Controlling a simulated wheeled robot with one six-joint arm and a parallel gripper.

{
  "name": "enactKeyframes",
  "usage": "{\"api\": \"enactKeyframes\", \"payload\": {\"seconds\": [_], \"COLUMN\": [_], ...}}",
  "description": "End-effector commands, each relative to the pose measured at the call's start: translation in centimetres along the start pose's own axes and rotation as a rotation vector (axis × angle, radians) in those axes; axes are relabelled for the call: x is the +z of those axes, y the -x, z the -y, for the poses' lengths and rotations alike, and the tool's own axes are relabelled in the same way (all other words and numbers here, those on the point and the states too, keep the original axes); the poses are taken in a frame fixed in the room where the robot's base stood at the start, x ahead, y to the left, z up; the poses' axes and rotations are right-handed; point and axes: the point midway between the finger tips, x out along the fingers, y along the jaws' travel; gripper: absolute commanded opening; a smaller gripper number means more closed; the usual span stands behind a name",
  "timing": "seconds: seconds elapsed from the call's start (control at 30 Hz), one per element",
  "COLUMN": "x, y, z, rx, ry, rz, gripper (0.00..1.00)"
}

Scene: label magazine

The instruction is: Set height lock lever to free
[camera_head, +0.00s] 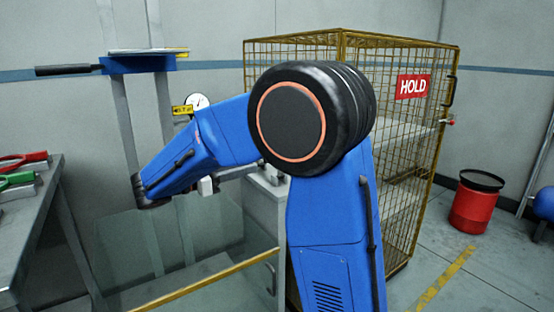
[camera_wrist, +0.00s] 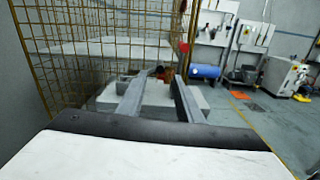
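A lever with a black grip (camera_head: 65,70) sticks out to the left from a blue bracket (camera_head: 140,64) high on a grey upright post in the head view. It looks about level. I cannot tell for sure that it is the height lock lever, and no lock or free marking is readable. My gripper (camera_wrist: 163,77) shows in the wrist view with two grey fingers apart and nothing clearly held between them. It points toward a pale block and the wire cage, and no lever is clear there.
A yellow wire cage (camera_head: 345,38) with a red HOLD sign (camera_head: 412,87) stands behind my arm. A bench (camera_head: 30,217) with red and green tools is at the left. A clear panel (camera_head: 165,250) stands low in front. A red bin (camera_head: 477,205) is at the right, with open floor.

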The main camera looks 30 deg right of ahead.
Motion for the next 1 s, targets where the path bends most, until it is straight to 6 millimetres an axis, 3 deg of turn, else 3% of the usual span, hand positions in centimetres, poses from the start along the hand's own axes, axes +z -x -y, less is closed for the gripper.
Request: {"api": "enactKeyframes", "payload": {"seconds": [0.3, 0.6, 1.0], "x": [0.0, 0.0, -0.1], "y": [-5.8, -10.2, -12.1], "z": [0.1, 0.1, 0.0], "rx": [-0.004, -0.003, 0.000], "ry": [0.000, 0.000, 0.000], "rz": [0.001, 0.000, 0.000], "gripper": [0.33, 0.33, 0.33]}}
